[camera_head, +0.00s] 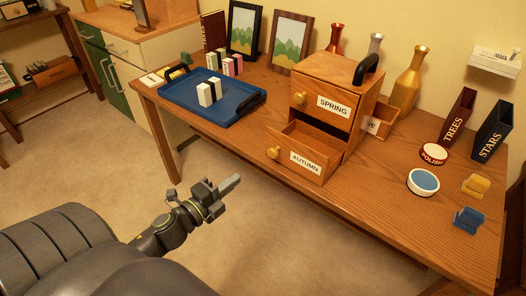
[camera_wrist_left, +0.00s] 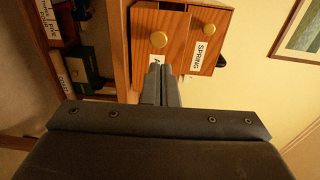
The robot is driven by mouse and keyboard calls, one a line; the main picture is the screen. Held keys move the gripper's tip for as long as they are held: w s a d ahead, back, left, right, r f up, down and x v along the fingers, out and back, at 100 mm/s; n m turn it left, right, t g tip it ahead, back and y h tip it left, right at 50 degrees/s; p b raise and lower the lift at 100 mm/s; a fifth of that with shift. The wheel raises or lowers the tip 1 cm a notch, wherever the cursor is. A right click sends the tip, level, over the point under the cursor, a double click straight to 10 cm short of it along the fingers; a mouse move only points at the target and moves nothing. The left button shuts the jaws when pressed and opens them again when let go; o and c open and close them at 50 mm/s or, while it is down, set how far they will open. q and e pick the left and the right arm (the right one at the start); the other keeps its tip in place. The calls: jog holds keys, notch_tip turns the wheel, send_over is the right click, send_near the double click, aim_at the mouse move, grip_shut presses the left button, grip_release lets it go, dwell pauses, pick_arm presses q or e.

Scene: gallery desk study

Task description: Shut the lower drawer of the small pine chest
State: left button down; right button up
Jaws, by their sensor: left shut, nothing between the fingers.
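The small pine chest (camera_head: 330,70) stands on the desk with a black handle on top. Its upper drawer (camera_head: 318,106), labelled SPRING, is shut. Its lower drawer (camera_head: 300,158), labelled AUTUMN with a brass knob, is pulled open. My left gripper (camera_head: 234,183) is shut and empty, in front of the desk, left of and apart from the lower drawer. In the left wrist view its shut fingers (camera_wrist_left: 166,76) point at the lower drawer front (camera_wrist_left: 150,32) and hide part of its label. My right gripper is not in view.
A blue tray (camera_head: 215,113) with small blocks lies left of the chest. A second open drawer (camera_head: 378,125) juts out at the chest's right. Vases (camera_head: 408,80) stand behind. Right are a round tin (camera_head: 433,154) and a blue-topped dish (camera_head: 423,182). Floor before the desk is clear.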

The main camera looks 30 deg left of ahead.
pick_arm(q)
jog(key=p, duration=0.6)
send_near(270, 153)
jog(key=w, duration=0.3)
jog(key=w+d, duration=0.1)
jog(key=w, duration=0.1)
jog(key=shift+w, duration=0.15)
jog(key=shift+w+f, duration=0.15)
jog(key=shift+w, duration=0.6)
jog(key=shift+w+d, duration=0.1)
jog(key=shift+w, duration=0.1)
jog(key=w, duration=0.7)
jog(key=w+d+b, duration=0.1)
jog(key=w, duration=0.3)
jog(key=shift+w, duration=0.5)
